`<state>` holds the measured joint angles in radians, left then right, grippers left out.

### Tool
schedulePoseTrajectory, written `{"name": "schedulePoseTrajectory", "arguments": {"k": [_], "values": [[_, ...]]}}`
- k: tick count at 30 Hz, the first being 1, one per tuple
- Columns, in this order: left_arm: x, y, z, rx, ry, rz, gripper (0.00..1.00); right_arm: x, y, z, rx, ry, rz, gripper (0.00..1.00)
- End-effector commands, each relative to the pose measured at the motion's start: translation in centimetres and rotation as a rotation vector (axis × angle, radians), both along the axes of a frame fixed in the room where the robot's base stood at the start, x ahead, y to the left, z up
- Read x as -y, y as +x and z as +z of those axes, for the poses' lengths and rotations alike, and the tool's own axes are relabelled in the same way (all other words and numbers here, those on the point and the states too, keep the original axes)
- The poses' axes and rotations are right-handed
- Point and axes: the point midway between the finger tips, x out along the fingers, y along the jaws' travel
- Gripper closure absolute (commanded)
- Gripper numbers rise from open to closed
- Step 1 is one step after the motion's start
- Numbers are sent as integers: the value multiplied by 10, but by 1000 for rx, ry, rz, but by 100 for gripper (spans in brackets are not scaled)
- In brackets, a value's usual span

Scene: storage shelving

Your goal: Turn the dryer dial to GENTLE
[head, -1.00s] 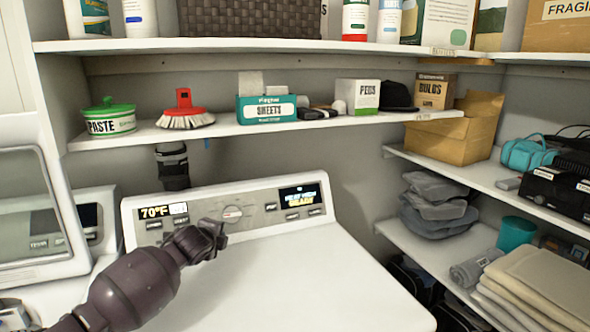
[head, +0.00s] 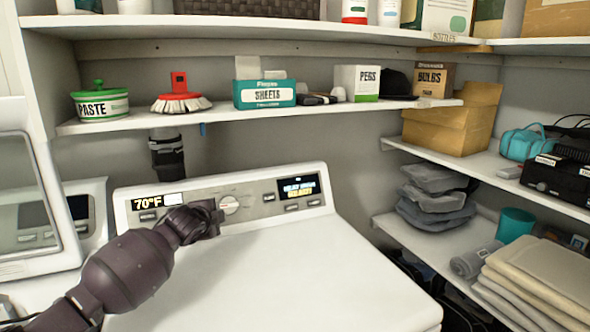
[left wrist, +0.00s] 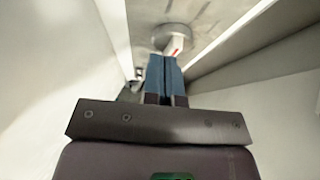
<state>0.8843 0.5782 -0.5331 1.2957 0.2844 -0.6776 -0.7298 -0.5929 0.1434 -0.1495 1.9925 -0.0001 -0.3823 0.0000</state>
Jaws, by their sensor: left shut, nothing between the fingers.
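The dryer (head: 270,265) is white, with a grey control panel along its back edge. The round dial (head: 229,204) is on that panel, right of the 70°F display. My left gripper (head: 216,216) is at the panel, just left of and in front of the dial, partly overlapping it. In the left wrist view the dial (left wrist: 174,37) is straight ahead, with a pale raised grip carrying a red mark. The blue fingertips (left wrist: 164,72) are closed together with nothing between them, close to the grip; contact cannot be told. The dial's lettering is unreadable. My right gripper is out of view.
A shelf (head: 235,111) above the dryer holds a paste tub (head: 101,104), a red brush (head: 180,98) and a sheets box (head: 264,93). Right-hand shelves hold a cardboard box (head: 452,120) and folded towels (head: 540,280). The dryer's top is clear.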

Motion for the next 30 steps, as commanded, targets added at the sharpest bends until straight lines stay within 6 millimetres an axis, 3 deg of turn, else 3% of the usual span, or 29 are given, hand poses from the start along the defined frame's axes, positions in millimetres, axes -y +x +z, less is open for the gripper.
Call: {"name": "schedulePoseTrajectory", "arguments": {"k": [1,5,11,30], "values": [[-2,5,-12,-7,0,1,100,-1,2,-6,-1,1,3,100],[-6,16,-13,-5,1,1,100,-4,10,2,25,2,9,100],[-11,26,-15,-2,1,1,100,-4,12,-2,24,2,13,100],[-11,29,-13,0,0,-1,100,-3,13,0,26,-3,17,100]]}}
